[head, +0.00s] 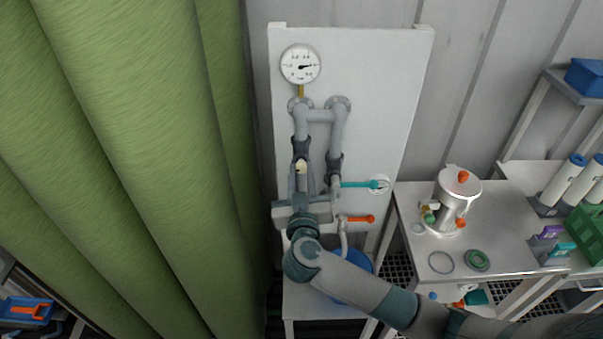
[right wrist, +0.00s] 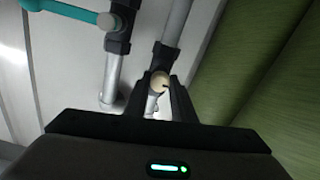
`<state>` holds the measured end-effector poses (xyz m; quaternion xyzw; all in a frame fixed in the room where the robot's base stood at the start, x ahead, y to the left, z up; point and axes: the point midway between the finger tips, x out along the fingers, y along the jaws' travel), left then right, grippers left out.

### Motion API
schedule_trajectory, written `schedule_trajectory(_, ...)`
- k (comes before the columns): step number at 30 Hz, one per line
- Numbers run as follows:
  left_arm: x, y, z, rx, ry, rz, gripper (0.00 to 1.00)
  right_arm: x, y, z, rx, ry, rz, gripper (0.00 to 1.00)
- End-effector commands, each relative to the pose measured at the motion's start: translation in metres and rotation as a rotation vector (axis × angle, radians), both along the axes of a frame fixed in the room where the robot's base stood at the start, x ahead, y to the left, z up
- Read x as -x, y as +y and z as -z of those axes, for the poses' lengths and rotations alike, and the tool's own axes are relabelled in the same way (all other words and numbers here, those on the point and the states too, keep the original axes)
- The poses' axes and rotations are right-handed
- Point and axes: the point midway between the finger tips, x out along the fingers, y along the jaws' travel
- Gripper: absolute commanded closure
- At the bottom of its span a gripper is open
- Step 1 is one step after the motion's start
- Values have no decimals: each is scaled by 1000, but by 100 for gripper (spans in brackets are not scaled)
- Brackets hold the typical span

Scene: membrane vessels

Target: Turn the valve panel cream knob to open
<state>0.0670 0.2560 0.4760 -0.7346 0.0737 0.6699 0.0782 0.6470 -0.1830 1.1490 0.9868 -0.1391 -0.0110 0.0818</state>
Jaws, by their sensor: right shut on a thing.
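The white valve panel (head: 385,75) stands against the wall with grey pipes and a round gauge (head: 300,65). The cream knob (head: 301,167) shows on the left pipe in the head view. In the right wrist view the cream knob (right wrist: 159,80) sits between the two dark fingers. My right gripper (head: 303,178) reaches up from below and is shut on the cream knob; its fingers also show in the right wrist view (right wrist: 160,95). The knob's far side is hidden. My left gripper is not in view.
A teal lever (head: 360,185) and an orange lever (head: 357,219) stick out to the right of the pipes. A steel vessel (head: 457,200) stands on the table at right. A green curtain (head: 130,150) hangs close on the left. A blue bucket (head: 350,283) is below.

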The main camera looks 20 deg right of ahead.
Motion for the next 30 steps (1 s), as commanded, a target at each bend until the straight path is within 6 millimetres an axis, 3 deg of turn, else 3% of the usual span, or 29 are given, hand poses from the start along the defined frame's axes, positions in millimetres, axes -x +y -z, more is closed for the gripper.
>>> schedule_trajectory(17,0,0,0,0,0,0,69,0,0,2,46,17,0,99)
schedule_trajectory(18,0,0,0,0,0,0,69,1,0,2,45,17,0,70)
schedule_trajectory(20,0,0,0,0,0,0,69,0,0,2,45,17,0,58)
schedule_trajectory(30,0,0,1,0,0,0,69,1,0,1,44,15,0,58)
